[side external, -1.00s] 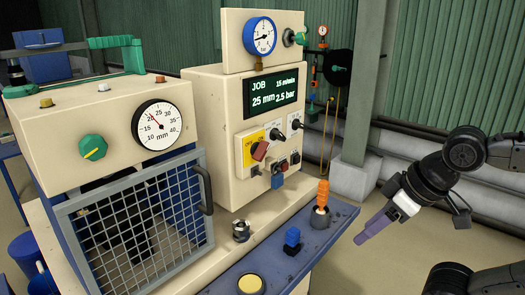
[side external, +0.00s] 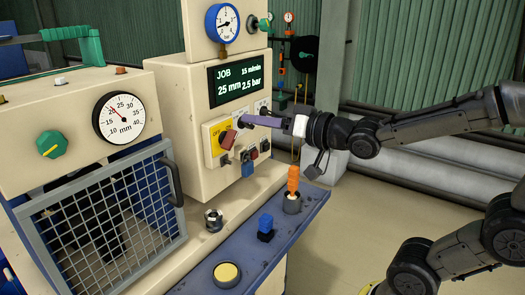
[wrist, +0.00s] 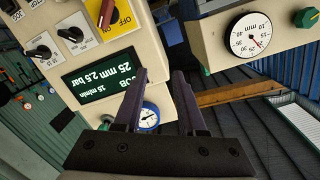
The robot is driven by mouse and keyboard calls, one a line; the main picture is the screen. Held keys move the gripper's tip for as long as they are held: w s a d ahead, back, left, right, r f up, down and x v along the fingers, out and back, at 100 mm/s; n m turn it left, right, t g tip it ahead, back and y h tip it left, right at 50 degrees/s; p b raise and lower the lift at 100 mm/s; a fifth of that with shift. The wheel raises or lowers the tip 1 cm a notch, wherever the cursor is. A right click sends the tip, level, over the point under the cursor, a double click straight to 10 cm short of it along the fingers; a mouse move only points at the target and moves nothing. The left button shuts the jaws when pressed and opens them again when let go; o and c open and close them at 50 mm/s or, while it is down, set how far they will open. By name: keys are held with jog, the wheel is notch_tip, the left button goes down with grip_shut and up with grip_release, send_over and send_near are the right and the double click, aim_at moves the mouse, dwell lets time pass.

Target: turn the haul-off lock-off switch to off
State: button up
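The lock-off switch has a red handle (side external: 228,139) on a yellow plate (side external: 214,134) on the cream control cabinet. In the wrist view, which is upside down, the red handle (wrist: 105,13) shows at the top edge beside the yellow plate (wrist: 125,17) with ON and OFF lettering; its upper end is cut off. My gripper (side external: 243,122) points left at the panel, its purple fingers close to the switch in the picture. In the wrist view my gripper (wrist: 158,76) has its two fingers apart with nothing between them. I cannot tell whether a finger touches the panel.
Black knobs (wrist: 71,34) sit beside the switch. A blue padlock-like piece (side external: 248,167) hangs below it. The display (side external: 237,83) and pressure gauge (side external: 222,22) are above.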

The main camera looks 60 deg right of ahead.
jog(key=w+f+t+y, duration=0.1)
jog(key=w, duration=0.2)
jog(key=m+h, duration=0.1)
jog(key=m, duration=0.3)
send_near(234, 141)
jog(key=shift+w+a, duration=0.1)
jog(key=shift+w, duration=3.85)
jog(key=shift+w, duration=0.2)
